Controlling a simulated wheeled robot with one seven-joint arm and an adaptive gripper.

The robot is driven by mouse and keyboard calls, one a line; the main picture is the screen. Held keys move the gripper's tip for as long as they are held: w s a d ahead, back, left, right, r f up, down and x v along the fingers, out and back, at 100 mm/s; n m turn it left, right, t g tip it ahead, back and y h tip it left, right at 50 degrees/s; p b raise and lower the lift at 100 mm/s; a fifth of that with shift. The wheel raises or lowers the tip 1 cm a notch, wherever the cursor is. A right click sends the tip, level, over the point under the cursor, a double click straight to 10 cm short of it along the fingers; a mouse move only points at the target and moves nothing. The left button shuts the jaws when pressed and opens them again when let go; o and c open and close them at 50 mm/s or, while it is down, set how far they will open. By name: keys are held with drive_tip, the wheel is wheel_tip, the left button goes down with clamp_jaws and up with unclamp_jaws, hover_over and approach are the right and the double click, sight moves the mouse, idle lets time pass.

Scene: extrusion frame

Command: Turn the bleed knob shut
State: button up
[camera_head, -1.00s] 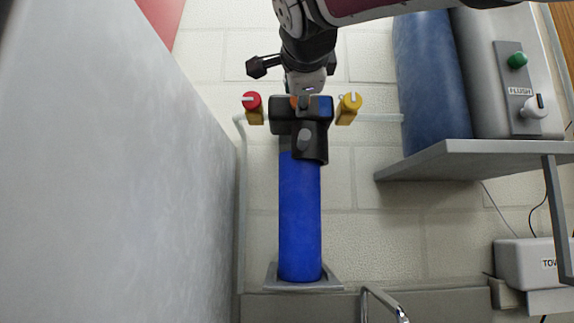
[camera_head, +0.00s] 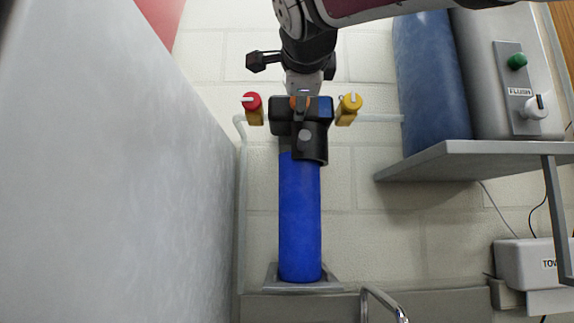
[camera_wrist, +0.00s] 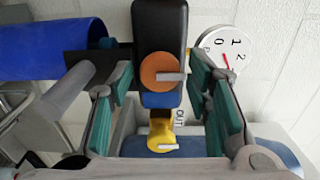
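A round orange knob (camera_wrist: 160,72) with a pale pointer bar, which looks like the bleed knob, sits on the black filter head (camera_wrist: 158,22). The pointer points right in the wrist view. My gripper (camera_wrist: 162,75) is open, its teal-padded fingers on both sides of the knob with gaps showing. Contact cannot be seen.
A red knob (camera_head: 252,101) and a yellow knob (camera_head: 349,103) flank the head; the yellow one (camera_wrist: 161,137) is also near my fingers in the wrist view. A gauge (camera_wrist: 226,46) stands right of the fingers. The blue housing (camera_head: 300,215) hangs below; a grey shelf (camera_head: 460,155) is right.

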idle(0.3)
drive_tip(key=shift+s+a, duration=0.15)
drive_tip(key=shift+s, duration=0.45)
drive_tip(key=s, duration=1.1)
drive_tip(key=shift+w+f, duration=0.1)
